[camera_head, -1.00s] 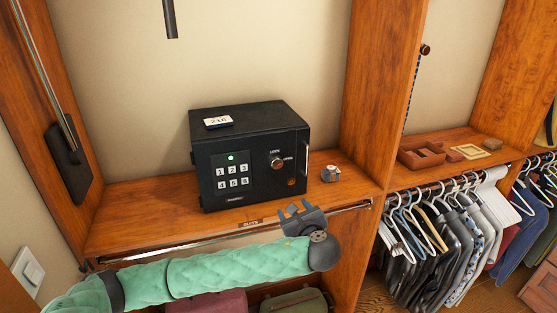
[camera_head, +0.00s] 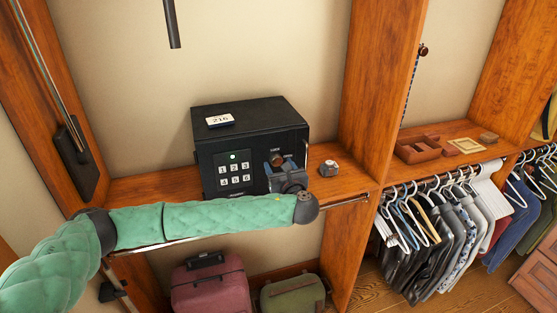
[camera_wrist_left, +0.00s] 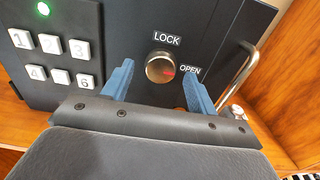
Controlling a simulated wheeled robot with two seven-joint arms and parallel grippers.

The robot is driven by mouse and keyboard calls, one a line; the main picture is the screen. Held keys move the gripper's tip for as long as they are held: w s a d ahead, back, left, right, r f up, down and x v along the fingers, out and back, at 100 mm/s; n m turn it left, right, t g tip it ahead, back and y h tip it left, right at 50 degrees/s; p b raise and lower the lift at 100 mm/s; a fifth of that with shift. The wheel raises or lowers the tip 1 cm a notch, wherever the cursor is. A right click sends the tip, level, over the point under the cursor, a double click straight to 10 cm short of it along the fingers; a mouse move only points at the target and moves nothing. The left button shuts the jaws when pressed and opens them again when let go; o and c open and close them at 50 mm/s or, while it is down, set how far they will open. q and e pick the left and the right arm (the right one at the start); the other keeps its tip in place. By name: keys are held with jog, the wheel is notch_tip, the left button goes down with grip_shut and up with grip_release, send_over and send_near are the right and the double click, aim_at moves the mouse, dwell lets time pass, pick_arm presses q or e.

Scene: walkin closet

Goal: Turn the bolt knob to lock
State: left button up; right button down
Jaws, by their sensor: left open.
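A black safe (camera_head: 250,113) stands on the wooden shelf with its keypad door facing me. Its round bolt knob (camera_wrist_left: 160,67) is metallic with a red mark that points right, toward the OPEN label (camera_wrist_left: 190,70); the LOCK label (camera_wrist_left: 167,39) is above the knob. My left gripper (camera_head: 277,166) is in front of the door, just below the knob. In the left wrist view its two blue fingers (camera_wrist_left: 158,85) are spread, one to each side of the knob's lower part, with a gap around it. The fingers hold nothing. My right gripper does not show.
A lit keypad (camera_wrist_left: 54,56) is left of the knob, and a bar handle (camera_wrist_left: 237,65) is to its right. A card reading 216 (camera_head: 220,120) lies on the safe.

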pick_arm(q)
jog(key=shift+w+a, duration=0.2)
jog(key=shift+w, duration=0.35)
